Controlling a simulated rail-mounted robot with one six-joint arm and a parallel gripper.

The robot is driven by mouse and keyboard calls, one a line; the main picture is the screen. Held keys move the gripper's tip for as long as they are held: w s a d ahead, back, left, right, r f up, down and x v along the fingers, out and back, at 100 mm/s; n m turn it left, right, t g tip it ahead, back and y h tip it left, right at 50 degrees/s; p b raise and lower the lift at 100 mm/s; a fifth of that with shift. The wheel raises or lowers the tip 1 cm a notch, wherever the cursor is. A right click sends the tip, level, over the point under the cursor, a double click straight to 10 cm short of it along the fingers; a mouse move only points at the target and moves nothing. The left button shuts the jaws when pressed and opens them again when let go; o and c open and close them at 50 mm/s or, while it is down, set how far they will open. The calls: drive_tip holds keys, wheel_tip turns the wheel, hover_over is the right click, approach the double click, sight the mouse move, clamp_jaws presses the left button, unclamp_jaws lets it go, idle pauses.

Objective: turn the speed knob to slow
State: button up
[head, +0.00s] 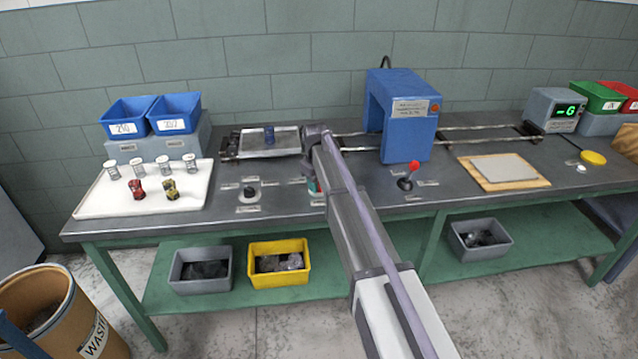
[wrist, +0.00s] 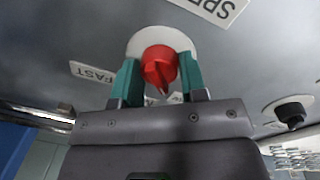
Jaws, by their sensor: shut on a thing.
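The red speed knob (wrist: 158,62) sits on a round white plate (wrist: 186,42) in the wrist view. My gripper (wrist: 160,76) has one teal finger on each side of the knob and is shut on it. A FAST label (wrist: 91,72) lies to the left of the knob. A label starting with SP (wrist: 214,8) is above it, cut off by the frame edge. Another label behind the fingers is mostly hidden. The knob's lower part shows a thin pale mark, but its exact setting is hard to read. In the head view my arm mostly covers the knob.
A black knob (head: 249,192) on the bench stands left of my gripper. A blue arch-shaped machine (head: 408,120) and a red-topped lever (head: 407,178) stand to the right. A white tray (head: 100,205) holds several small parts.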

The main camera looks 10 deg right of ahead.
idle(0.3)
drive_tip(key=o, duration=0.9)
drive_tip(key=r+p, duration=1)
drive_tip(key=shift+s+a+r+p, duration=0.2)
drive_tip(key=shift+a+r+p, duration=0.1)
drive_tip(key=shift+r+p, duration=0.1)
